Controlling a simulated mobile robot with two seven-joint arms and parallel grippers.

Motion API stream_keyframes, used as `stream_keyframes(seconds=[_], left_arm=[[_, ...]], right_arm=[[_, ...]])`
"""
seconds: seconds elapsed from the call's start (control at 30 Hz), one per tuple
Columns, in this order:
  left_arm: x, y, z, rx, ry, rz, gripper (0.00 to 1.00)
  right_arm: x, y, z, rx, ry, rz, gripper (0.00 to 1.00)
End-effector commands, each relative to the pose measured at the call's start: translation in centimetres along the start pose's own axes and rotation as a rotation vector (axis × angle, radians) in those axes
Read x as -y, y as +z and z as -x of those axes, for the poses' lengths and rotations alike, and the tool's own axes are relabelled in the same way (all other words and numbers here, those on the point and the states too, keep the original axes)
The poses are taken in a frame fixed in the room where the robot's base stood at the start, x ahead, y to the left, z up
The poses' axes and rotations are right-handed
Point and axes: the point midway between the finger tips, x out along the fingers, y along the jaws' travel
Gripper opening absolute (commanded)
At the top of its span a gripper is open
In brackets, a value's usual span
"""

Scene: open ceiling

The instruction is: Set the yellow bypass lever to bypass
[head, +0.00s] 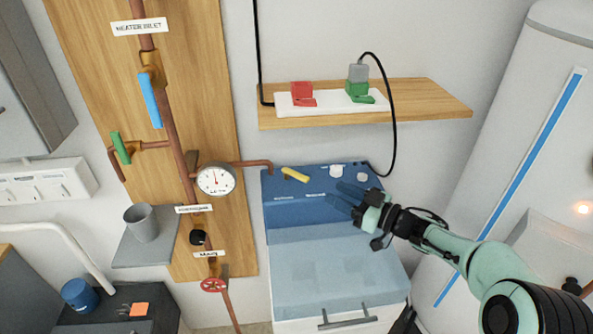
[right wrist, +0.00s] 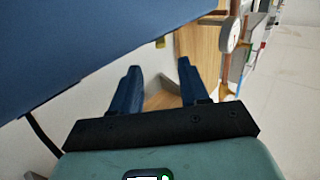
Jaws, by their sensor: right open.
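The yellow bypass lever (head: 295,174) sits on the sloped top panel of the blue machine (head: 320,235) in the head view, lying tilted down to the right. A small yellow bit, perhaps its end, shows past my fingers in the right wrist view (right wrist: 160,42). The print below the lever is too small to read. My right gripper (head: 335,194) has blue fingers and hangs by the panel, to the right of the lever and apart from it. In the right wrist view (right wrist: 157,72) its fingers are spread with nothing between them. My left gripper is not seen.
Above is a wooden shelf (head: 430,98) with a power strip and a black cord (head: 393,135) hanging down right of the panel. White knobs (head: 336,171) sit on the panel. Left is a pipe board with a gauge (head: 215,180); right stands a white tank (head: 510,140).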

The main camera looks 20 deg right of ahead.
Motion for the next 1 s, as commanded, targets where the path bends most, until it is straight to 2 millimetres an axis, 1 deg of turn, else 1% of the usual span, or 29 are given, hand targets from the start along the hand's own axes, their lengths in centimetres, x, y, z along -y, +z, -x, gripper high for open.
stream_keyframes(seconds=[0.3, 0.5, 0.6, 0.7, 1.0], left_arm=[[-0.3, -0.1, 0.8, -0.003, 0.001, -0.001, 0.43], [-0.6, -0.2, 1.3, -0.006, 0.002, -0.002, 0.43], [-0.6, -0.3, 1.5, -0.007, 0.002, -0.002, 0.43], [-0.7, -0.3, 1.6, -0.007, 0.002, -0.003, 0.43], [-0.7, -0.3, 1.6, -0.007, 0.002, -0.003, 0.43]], right_arm=[[0.1, -0.1, -6.5, -0.002, -0.004, 0.000, 0.45], [0.1, -0.1, -10.1, -0.002, -0.003, -0.001, 0.45], [0.0, -0.1, -11.3, -0.001, -0.002, -0.001, 0.45], [0.0, -0.1, -11.9, -0.001, 0.000, 0.000, 0.45], [0.0, 0.0, -12.3, 0.000, 0.000, 0.000, 0.45]])
